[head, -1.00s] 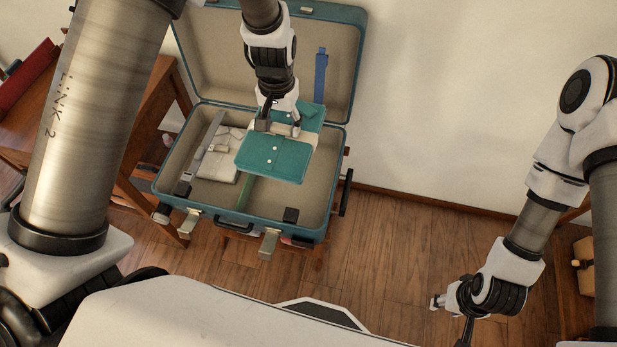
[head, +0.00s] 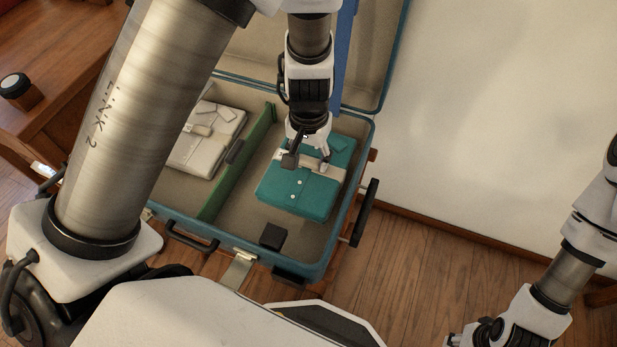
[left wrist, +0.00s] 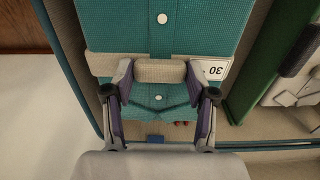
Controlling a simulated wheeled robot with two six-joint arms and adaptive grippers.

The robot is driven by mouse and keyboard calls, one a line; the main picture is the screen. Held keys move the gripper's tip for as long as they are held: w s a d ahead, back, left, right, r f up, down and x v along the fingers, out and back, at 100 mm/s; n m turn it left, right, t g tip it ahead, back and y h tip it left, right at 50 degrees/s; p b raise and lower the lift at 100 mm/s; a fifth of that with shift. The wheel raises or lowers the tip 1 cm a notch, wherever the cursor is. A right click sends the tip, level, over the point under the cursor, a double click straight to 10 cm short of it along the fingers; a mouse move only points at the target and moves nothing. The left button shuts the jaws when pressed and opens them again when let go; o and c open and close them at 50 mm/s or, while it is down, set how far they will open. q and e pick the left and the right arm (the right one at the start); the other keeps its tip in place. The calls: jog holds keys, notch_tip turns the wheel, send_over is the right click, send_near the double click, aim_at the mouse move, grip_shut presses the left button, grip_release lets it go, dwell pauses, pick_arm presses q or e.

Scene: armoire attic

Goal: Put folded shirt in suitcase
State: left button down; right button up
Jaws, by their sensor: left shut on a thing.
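The teal folded shirt (head: 302,193) has a pale band around it and white buttons. It is in the right compartment of the open suitcase (head: 325,262), to the right of the green divider (head: 238,160). My left gripper (head: 307,162) is shut on the shirt's band from above. In the left wrist view the fingers (left wrist: 163,92) close on a raised beige piece of the band, and a tag reading 30 shows beside it. Whether the shirt touches the suitcase floor is hard to tell. My right gripper (head: 475,335) is low at the right; its fingertips are not clear.
A pale folded shirt (head: 207,140) lies in the left compartment. A small black block (head: 273,236) sits at the compartment's front. The open lid (head: 375,60) stands behind, with a blue strap (head: 346,55). A wooden table (head: 60,70) stands at left.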

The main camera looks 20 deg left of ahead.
aim_at(309, 173)
pick_arm(q)
notch_tip(309, 173, down, 6)
jog(key=shift+f+b, duration=0.2)
jog(key=shift+b, duration=0.85)
jog(key=shift+r, duration=0.15)
jog(key=shift+c, duration=1.7)
grip_release()
notch_tip(309, 173, up, 12)
jog(key=p, duration=0.5)
jog(key=shift+s, duration=0.1)
